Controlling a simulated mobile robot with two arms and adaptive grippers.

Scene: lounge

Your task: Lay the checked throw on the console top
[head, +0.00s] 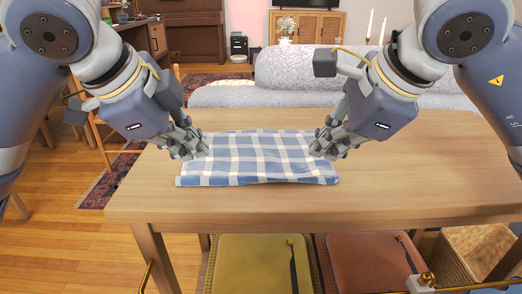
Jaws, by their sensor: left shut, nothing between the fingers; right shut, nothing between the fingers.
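The blue and white checked throw (258,160) lies spread out on the light wooden console top (420,168), left of its middle. It looks mostly flat, with a slightly wavy front edge. My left gripper (196,153) is shut at the throw's left side. My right gripper (321,152) is shut at its right side. Both fingertips overlap the throw in the head view; I cannot tell whether they touch it. The parts of the throw behind the fingers are hidden.
The console top is bare to the right. A grey sofa (310,68) stands behind it. Below the front edge are a yellow cushion (250,265), a reddish-brown cushion (370,262) and a wicker basket (475,250). Open wooden floor (60,240) lies at the left.

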